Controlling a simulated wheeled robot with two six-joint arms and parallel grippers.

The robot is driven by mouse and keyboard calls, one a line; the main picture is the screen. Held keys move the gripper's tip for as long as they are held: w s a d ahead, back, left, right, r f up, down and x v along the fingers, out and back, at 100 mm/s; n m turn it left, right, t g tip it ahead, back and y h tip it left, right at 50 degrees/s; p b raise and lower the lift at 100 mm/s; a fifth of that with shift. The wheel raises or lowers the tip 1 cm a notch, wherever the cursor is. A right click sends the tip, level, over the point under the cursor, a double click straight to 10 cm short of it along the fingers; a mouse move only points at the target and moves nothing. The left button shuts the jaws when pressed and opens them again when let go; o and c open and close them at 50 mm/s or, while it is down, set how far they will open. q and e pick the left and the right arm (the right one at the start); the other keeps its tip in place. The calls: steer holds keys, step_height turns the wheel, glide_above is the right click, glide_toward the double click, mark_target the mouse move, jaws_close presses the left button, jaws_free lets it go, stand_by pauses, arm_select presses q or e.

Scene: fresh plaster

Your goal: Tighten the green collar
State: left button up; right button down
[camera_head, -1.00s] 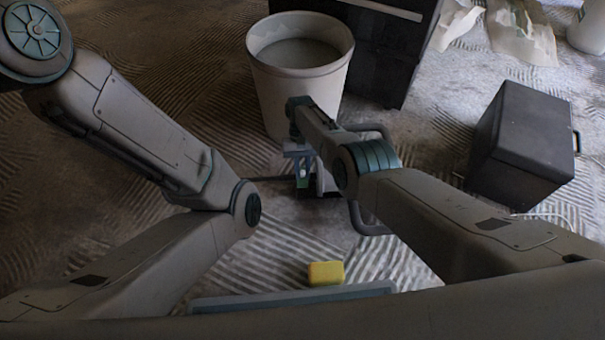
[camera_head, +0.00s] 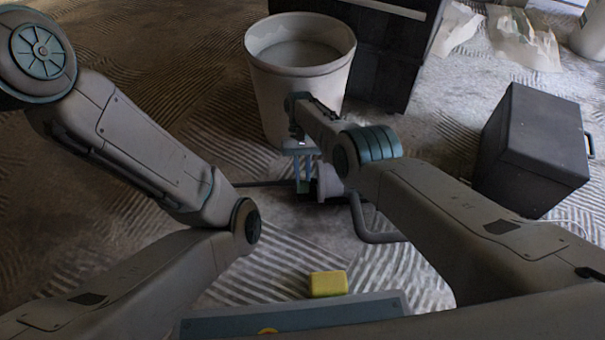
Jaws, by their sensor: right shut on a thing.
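My right gripper (camera_head: 303,182) points down just in front of the pale bucket, its two thin fingers close together. It is shut on a small green piece at their tips, which looks like the green collar (camera_head: 303,187). The collar is small and dark here, and the fingers partly cover it. It sits by a dark rod and a grey rounded part (camera_head: 327,182), which my right arm partly hides. My left arm shows at the left, but its gripper does not show.
A pale bucket (camera_head: 300,85) with grey contents stands behind the gripper. A black case (camera_head: 535,150) is at the right. A yellow block (camera_head: 328,284) lies near the front, by a blue-grey panel (camera_head: 230,324). Crumpled pale bags (camera_head: 525,42) lie at the back right.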

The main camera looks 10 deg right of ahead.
stand_by(0.5)
steer(key=c, duration=1.3)
jaws_free()
steer(key=shift+c, duration=0.2)
